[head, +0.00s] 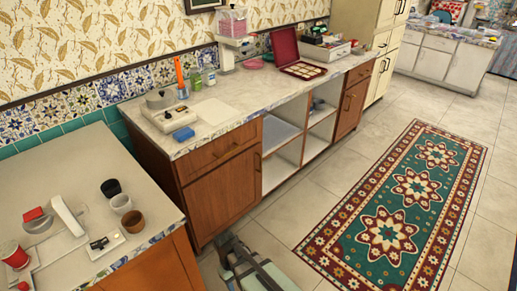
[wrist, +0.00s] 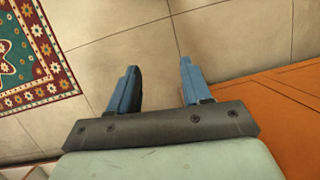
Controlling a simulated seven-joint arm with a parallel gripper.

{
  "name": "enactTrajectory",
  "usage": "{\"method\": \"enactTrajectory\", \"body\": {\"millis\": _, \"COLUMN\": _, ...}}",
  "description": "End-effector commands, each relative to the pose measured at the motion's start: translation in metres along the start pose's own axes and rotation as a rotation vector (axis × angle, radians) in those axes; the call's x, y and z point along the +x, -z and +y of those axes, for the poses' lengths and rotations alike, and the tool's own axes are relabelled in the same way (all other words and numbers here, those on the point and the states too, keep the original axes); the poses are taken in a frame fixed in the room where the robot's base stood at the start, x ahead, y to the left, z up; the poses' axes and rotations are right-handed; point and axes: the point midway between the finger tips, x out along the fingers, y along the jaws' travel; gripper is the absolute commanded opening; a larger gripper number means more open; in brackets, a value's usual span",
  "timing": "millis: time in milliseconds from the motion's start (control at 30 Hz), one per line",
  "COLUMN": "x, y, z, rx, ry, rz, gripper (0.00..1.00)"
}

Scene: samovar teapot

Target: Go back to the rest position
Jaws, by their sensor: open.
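My gripper (wrist: 159,72) shows in the wrist view with its two blue fingers well apart. Nothing is between them; only tiled floor shows beyond. An orange-brown wooden surface (wrist: 275,110) lies to the right of the fingers, and a patterned rug (wrist: 38,60) to the left. In the head view, a pale green and dark part of my arm (head: 250,268) shows low at the bottom edge, beside the near cabinet. The fingers cannot be made out there. I cannot pick out a samovar or teapot for certain.
The near-left counter (head: 50,165) holds a black cup (head: 111,188), a white cup (head: 121,204), a brown cup (head: 133,221) and a red cup (head: 13,254). A long counter (head: 235,95) with several items runs along the wall. The floor around the green-red rug (head: 400,205) is clear.

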Motion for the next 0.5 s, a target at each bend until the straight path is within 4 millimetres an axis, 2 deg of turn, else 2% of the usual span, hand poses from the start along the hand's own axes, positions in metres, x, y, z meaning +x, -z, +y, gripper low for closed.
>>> {"method": "enactTrajectory", "body": {"millis": 33, "x": 0.015, "y": -0.014, "z": 0.014, "rx": 0.039, "ry": 0.013, "rz": -0.016, "gripper": 0.48}}
{"method": "enactTrajectory", "body": {"millis": 200, "x": 0.059, "y": -0.052, "z": 0.049, "rx": 0.157, "ry": 0.053, "rz": -0.059, "gripper": 0.48}}
{"method": "enactTrajectory", "body": {"millis": 500, "x": 0.132, "y": -0.130, "z": 0.085, "rx": 0.362, "ry": 0.133, "rz": -0.136, "gripper": 0.48}}
